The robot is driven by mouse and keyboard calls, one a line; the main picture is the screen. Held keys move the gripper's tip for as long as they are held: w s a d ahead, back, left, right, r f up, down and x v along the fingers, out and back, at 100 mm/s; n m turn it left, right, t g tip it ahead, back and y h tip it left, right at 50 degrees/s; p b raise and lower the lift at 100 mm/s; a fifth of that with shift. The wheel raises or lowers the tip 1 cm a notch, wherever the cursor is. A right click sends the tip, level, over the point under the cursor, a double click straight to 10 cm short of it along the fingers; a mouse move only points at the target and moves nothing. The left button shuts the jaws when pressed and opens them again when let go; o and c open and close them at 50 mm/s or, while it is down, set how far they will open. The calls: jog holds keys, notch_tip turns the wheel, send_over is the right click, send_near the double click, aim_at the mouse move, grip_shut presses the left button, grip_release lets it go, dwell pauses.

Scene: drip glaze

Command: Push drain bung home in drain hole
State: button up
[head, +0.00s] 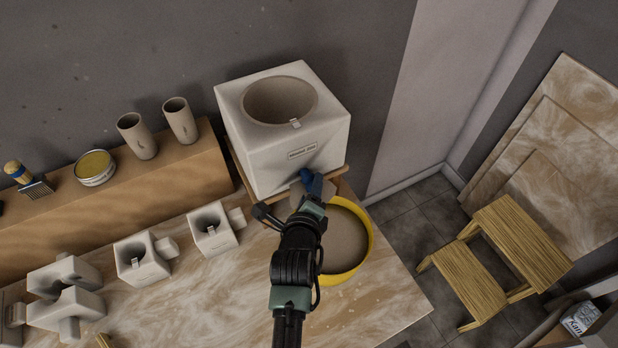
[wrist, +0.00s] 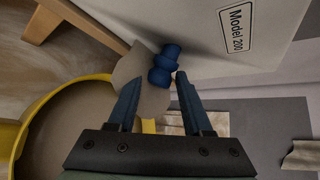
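The large white mould block (head: 262,160) stands at the back, with a round cavity in its top and a "Model 200" label on its front. The blue drain bung (wrist: 163,62) sits against the block's label-side wall, low down; a blue shape also shows there in the head view (head: 313,182). The drain hole is hidden, so I cannot tell how deep the bung sits. My gripper (wrist: 160,76) is open, its two dark blue fingers apart at the bung's near end. I cannot tell whether a finger touches it.
A beige piece (wrist: 132,66) lies beside the bung. A yellow-rimmed bucket (head: 369,243) stands below and right of the block. Small white moulds (head: 212,228) line the bench, with cups (head: 137,137) on the shelf behind. A wooden step stool (head: 520,240) stands on the floor.

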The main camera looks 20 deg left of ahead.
grip_shut()
jog(key=shift+s+d, duration=0.1)
dwell(0.3)
